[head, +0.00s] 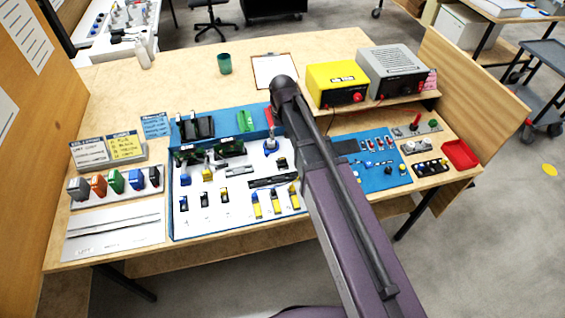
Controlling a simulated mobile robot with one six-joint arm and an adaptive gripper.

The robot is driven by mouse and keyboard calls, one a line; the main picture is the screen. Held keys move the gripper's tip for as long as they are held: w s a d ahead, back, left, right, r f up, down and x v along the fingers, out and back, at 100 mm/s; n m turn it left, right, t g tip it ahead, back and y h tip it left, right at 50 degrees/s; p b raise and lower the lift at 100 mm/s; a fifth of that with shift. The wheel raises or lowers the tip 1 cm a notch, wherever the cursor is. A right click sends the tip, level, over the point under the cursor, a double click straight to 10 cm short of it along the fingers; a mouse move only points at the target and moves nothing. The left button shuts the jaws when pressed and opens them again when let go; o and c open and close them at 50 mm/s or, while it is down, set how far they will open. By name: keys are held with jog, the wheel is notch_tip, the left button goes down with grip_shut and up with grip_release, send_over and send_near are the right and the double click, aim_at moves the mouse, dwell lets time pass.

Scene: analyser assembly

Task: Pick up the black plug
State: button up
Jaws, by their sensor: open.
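A row of upright coloured pieces stands in a pale holder at the left of the bench, and the rightmost is a black piece (154,176). Small black-topped pieces, one of them a small black part (204,199), stand on the white board (240,213) at the middle. I cannot tell which of these dark pieces is the black plug. My arm crosses from the bottom right up to the middle of the bench. My gripper does not show, and the arm hides part of the bench behind it.
A yellow box (337,84) and a grey power unit (391,72) stand on a shelf at the back right. A blue mat (377,178) and a red tray (460,154) lie at right. A green cup (224,64) stands behind. The bench's back left is mostly clear.

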jog(key=b, duration=0.7)
send_over(282, 159)
jog(key=shift+f, duration=3.95)
jog(key=shift+w+f+b, duration=0.15)
jog(key=shift+f+b, duration=2.45)
jog(key=shift+b, duration=0.2)
jog(key=shift+c, duration=0.2)
jog(key=c, duration=0.8)
